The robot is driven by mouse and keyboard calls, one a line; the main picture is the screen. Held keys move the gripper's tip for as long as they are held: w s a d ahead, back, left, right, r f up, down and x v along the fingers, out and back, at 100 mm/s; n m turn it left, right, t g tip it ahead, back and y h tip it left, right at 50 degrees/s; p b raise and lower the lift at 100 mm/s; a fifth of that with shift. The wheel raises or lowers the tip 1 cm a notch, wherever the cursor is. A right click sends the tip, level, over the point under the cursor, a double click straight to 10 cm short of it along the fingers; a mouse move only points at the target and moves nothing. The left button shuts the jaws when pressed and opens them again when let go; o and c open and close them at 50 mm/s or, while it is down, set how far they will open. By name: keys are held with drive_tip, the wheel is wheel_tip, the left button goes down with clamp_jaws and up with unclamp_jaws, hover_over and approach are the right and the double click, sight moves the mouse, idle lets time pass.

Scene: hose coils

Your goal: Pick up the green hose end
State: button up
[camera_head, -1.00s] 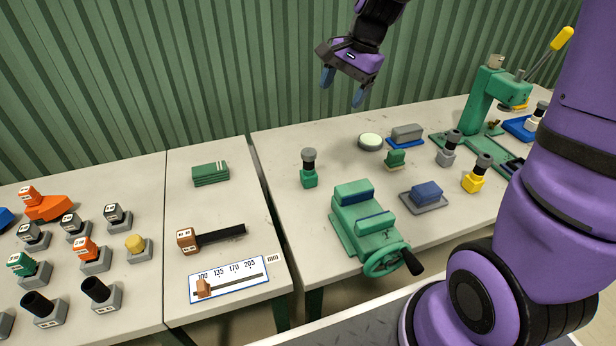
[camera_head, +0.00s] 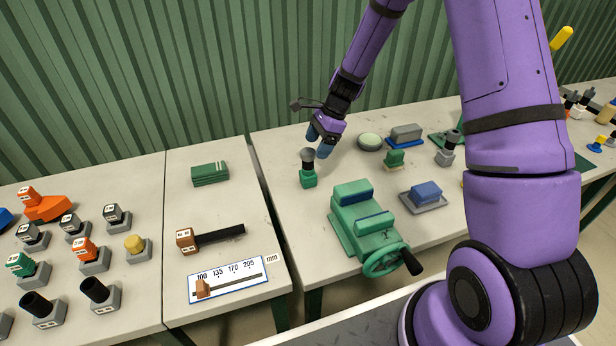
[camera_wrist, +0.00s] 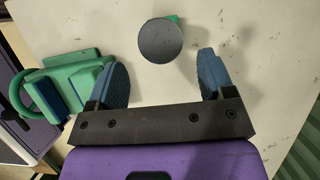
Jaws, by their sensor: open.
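The green hose end (camera_head: 308,179) stands upright on the right-hand table, a green block-like base with a dark grey round top. In the wrist view its round grey top (camera_wrist: 160,41) faces the camera, with a bit of green showing behind it. My gripper (camera_head: 318,146) is open and empty, just above and slightly behind the hose end in the head view. In the wrist view its two blue fingertips (camera_wrist: 161,72) are spread wide, with the grey top ahead of the gap between them, not between the pads. The hose end's base is mostly hidden there.
A green vise (camera_head: 365,225) stands in front and to the right; it also shows at left in the wrist view (camera_wrist: 75,80). A pale round disc (camera_head: 370,141), a small green block (camera_head: 395,159) and a grey block (camera_head: 406,133) lie to the right. The tabletop left of the hose end is clear.

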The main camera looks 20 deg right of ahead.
sight(308, 160)
drive_tip(key=shift+x, duration=3.2)
drive_tip(key=shift+w+a, duration=0.1)
drive_tip(key=shift+w, duration=0.05)
drive_tip(key=shift+c, duration=0.3)
clamp_jaws()
drive_tip(key=shift+r, duration=0.2)
